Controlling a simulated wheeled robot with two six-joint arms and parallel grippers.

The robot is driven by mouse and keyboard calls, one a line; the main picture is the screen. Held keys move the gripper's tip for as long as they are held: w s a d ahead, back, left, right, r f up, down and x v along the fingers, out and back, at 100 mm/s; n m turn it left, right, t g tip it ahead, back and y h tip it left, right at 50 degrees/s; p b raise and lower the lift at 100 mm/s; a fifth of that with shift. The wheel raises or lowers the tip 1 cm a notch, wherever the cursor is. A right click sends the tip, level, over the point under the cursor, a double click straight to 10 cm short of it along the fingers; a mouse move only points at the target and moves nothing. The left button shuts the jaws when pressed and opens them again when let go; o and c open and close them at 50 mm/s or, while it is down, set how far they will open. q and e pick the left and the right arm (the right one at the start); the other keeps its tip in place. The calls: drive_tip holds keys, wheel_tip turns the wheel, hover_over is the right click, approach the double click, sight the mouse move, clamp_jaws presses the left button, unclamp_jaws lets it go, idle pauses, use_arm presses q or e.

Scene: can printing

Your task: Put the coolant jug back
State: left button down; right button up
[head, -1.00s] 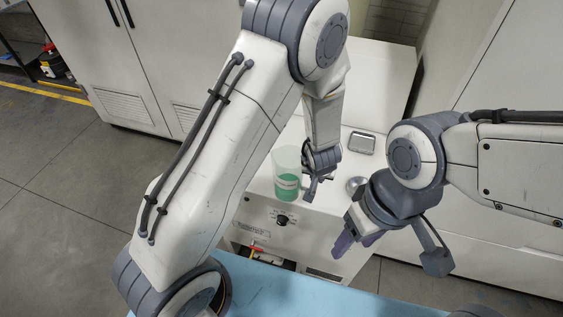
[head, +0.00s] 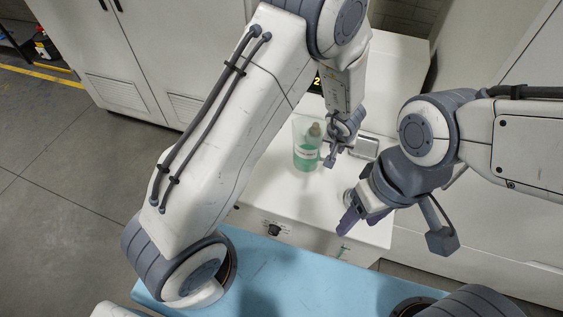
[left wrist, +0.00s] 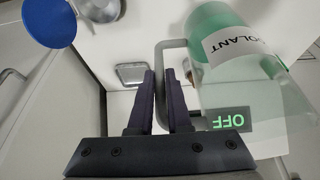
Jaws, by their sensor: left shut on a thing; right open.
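The coolant jug (head: 306,157) is translucent with green liquid and a white label. In the head view it is over the white machine top, roughly upright; I cannot tell whether its base touches. My left gripper (head: 329,160) is at its right side. In the left wrist view, the fingers (left wrist: 168,88) are closed around the handle of the jug (left wrist: 232,42), whose label shows "OLANT". My right gripper (head: 349,220) is open and empty, over the machine's front right edge.
The white machine (head: 270,190) has a knob (head: 274,230) on its front. A rectangular metal recess (head: 365,148) lies right of the jug. A green "OFF" display (left wrist: 228,120) shows by the jug in the wrist view. A blue disc (left wrist: 48,20) is at upper left there. A blue surface (head: 300,275) is in front.

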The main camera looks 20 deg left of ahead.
sight(297, 153)
use_arm(q)
drive_tip(key=shift+w+a, duration=0.2)
drive_tip(key=shift+a, duration=0.35)
drive_tip(key=shift+a+f, duration=0.2)
drive_tip(key=shift+a, duration=0.05)
drive_tip(key=shift+a+f, duration=0.3)
drive_tip(key=shift+f, duration=0.1)
drive_tip(key=a+f+b, duration=0.1)
drive_tip(key=a+b, duration=0.1)
drive_tip(key=a+f+b, duration=0.2)
drive_tip(key=a, duration=0.1)
drive_tip(key=a+f+b, duration=0.2)
drive_tip(key=a+b, duration=0.1)
drive_tip(key=shift+s+f, duration=0.2)
drive_tip(key=shift+s, duration=0.05)
drive_tip(key=shift+s+a+f+b, duration=0.1)
drive_tip(key=shift+a+f+b, duration=0.05)
drive_tip(key=shift+a+b, duration=0.4)
drive_tip(key=shift+a+f, duration=0.1)
drive_tip(key=shift+f, duration=0.05)
drive_tip(key=shift+f+b, duration=0.75)
drive_tip(key=shift+f, duration=1)
use_arm(e)
wheel_tip(297, 153, down, 10)
drive_tip(key=shift+w+a+r, duration=0.25)
drive_tip(key=shift+a, duration=0.1)
